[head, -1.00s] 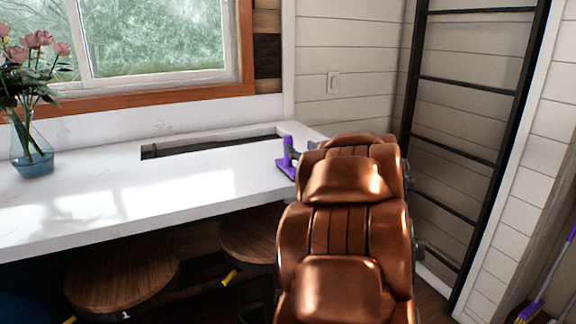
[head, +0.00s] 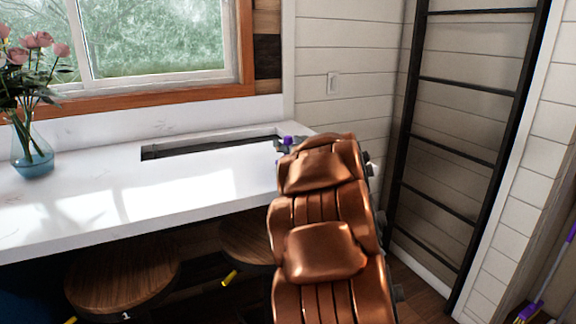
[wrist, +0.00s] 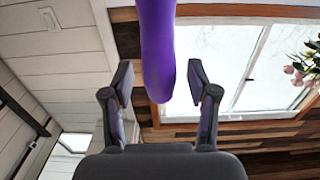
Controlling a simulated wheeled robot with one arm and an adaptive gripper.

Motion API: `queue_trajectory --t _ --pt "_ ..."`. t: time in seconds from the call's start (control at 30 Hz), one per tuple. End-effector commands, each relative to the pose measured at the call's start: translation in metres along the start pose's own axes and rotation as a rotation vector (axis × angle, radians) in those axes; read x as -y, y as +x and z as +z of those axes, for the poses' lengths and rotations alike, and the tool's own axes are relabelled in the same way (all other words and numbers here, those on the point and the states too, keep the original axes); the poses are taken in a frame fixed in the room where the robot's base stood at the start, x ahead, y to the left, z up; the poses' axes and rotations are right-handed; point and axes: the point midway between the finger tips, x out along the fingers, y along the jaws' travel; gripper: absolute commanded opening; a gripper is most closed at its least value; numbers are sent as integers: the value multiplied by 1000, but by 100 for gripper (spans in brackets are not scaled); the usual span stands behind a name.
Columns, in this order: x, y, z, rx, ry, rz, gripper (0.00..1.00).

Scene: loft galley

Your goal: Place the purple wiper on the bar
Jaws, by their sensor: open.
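The purple wiper (head: 287,140) shows in the head view only as a small purple tip at the right end of the white bar (head: 85,203); my arm hides the rest. In the wrist view its thick purple handle (wrist: 157,45) comes in from the top edge and ends in a rounded tip. My gripper (wrist: 160,82) is open, with one finger on each side of the handle and visible gaps on both sides. In the head view my gripper is mostly hidden behind my arm.
A glass vase with pink flowers (head: 33,150) stands on the bar at left. A long recess (head: 205,147) lies along the bar's back. Wooden stools (head: 122,280) are under the bar. A black ladder (head: 465,145) leans at right. Mid-bar is clear.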

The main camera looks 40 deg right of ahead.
Motion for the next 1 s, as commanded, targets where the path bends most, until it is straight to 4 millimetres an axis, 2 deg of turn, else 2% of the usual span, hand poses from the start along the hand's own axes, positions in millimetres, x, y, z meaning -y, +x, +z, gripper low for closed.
queue_trajectory --t 0.13,0.7,1.0 --pt "0 0 0 0 0 0 59" --pt "0 -1 0 0 0 0 0" --pt "0 -1 0 0 0 0 0"
